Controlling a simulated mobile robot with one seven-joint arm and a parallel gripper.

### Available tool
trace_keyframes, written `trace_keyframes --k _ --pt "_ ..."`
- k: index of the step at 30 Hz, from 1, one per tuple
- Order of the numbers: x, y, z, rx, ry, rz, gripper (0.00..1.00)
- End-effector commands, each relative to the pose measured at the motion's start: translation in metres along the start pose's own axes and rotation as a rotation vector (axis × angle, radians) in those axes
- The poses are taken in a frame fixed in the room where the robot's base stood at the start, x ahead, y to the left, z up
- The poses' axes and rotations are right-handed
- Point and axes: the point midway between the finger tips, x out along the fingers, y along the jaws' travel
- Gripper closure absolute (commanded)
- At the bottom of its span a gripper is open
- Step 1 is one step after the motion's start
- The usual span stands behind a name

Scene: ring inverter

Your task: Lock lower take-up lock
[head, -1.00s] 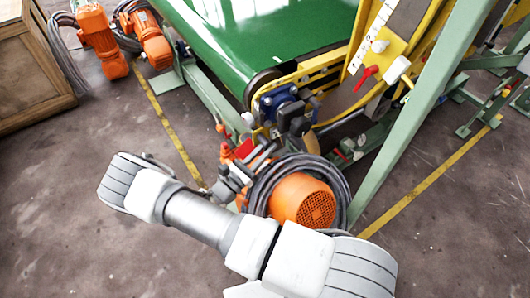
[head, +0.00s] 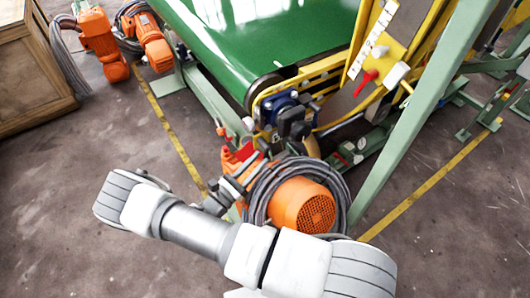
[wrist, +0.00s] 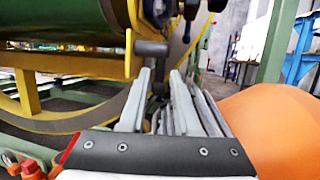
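My gripper (head: 228,190) is beside the orange motor (head: 303,205) in the head view, partly hidden by my arm and cables. In the wrist view its two grey fingers (wrist: 160,105) stand apart with a gap between them. A dark lever-like part (wrist: 158,80) shows in line with the gap; I cannot tell whether it touches a finger. A dark rounded knob (wrist: 150,47) sits just above. I cannot tell which part is the lower take-up lock.
The green belt (head: 260,35) and yellow frame (head: 330,72) rise beyond my gripper. A green diagonal post (head: 400,125) stands right of the motor. The motor's orange housing (wrist: 275,115) is close on the right in the wrist view. Open floor (head: 80,160) lies left.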

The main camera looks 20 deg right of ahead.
Motion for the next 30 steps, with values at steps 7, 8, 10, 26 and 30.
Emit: trace_keyframes --k 7,8,10,26,30 --pt "-0.064 0.001 0.001 0.001 0.002 0.004 0.69" --pt "-0.071 0.0 0.0 0.0 0.003 0.004 0.69" --pt "-0.087 0.0 0.0 0.0 0.002 0.003 0.69" --pt "-0.133 -0.001 0.0 -0.002 0.001 -0.001 0.69" --pt "-0.133 -0.001 0.0 -0.002 0.001 0.0 0.69"
